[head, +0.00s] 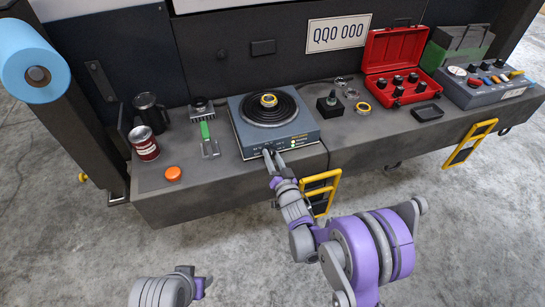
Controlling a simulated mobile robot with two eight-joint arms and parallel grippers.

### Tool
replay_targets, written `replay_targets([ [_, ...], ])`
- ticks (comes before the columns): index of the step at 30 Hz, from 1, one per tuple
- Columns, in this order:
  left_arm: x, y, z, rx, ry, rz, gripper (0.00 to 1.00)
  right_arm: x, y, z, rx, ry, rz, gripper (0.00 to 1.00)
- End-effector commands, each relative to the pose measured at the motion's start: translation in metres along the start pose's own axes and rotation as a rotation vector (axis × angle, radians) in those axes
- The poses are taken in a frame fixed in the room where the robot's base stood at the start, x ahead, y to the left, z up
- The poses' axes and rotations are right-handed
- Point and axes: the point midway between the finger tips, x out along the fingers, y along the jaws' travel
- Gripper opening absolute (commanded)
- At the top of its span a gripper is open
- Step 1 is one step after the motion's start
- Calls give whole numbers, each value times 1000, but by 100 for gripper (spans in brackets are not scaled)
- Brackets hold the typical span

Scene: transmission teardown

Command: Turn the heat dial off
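The blue-grey hot plate (308,124) stands on the dark bench, with a black round coil top and a yellow-rimmed ring (268,100) on it. Green lights (293,143) glow at the right of its front panel. My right gripper (271,154) is at the middle-left of that panel, its two fingers slightly apart. The heat dial cannot be made out; the fingers cover that part of the panel. I cannot tell whether they touch or hold it. Part of my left arm shows at the bottom edge, well away from the bench; its finger opening cannot be made out.
Left of the hot plate are a green-handled tool (205,132), an orange puck (173,174), a red can (144,144) and a black mug (150,113). Right are a black joystick-like part (330,103) and a red case (394,48). A yellow handle (333,182) projects below the bench edge.

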Motion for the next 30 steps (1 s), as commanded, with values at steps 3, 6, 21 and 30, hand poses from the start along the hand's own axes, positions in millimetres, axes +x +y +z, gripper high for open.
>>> replay_targets([
  [3, 0, 0, 0, 0, 0, 0, 50, 0, 0, 0, 0, 0, 1, 16],
  [6, 0, 0, 0, 0, 0, 0, 50, 0, 0, 0, 0, 0, 1, 0],
  [21, 3, 0, 1, 0, -1, 0, 50, 0, 1, 0, -94, -1, 1, 0],
  [30, 9, 0, 3, 0, -3, 0, 50, 0, 1, 0, -335, -1, 1, 0],
])
